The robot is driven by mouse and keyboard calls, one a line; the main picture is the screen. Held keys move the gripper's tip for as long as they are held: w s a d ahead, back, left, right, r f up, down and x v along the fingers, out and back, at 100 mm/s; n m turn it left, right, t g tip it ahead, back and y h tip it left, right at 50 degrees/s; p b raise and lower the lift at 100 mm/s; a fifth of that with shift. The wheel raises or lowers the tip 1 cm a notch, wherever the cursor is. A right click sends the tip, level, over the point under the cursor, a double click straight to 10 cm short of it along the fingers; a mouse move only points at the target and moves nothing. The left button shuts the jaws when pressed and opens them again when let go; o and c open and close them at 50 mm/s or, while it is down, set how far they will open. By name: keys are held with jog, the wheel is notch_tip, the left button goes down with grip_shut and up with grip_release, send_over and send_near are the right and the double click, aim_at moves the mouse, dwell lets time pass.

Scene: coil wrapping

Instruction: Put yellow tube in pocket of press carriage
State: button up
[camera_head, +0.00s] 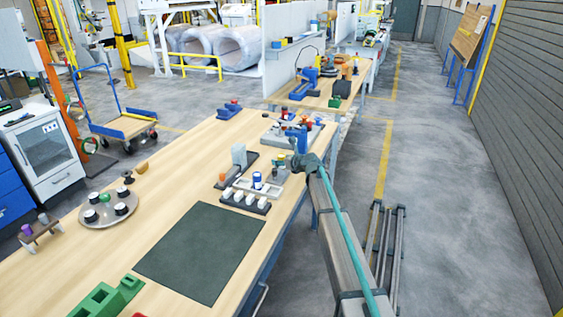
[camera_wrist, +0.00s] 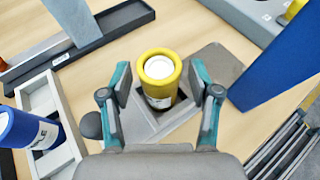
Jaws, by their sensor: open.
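The yellow tube (camera_wrist: 160,75) stands upright between the fingers of my gripper (camera_wrist: 163,82) in the wrist view. It has a white open top and a pale label low on its side. The fingers are open on either side of it, with gaps visible. A grey angular holder (camera_wrist: 148,123) surrounds its lower part; how deep it sits is hidden. I cannot tell for sure which part is the press carriage; a grey upright on a dark base (camera_head: 238,155) stands left of my gripper.
A blue tube (camera_wrist: 30,130) stands in a white frame (camera_wrist: 62,158) left of my gripper. A tall blue panel (camera_wrist: 268,75) rises close on the right. White-topped blocks (camera_head: 250,200) stand nearby. The dark mat (camera_head: 200,252) is clear.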

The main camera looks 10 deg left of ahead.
jog(key=b+v, duration=0.2)
jog(key=v, duration=0.9)
jog(key=shift+s+d+r, duration=0.2)
jog(key=shift+s, duration=0.05)
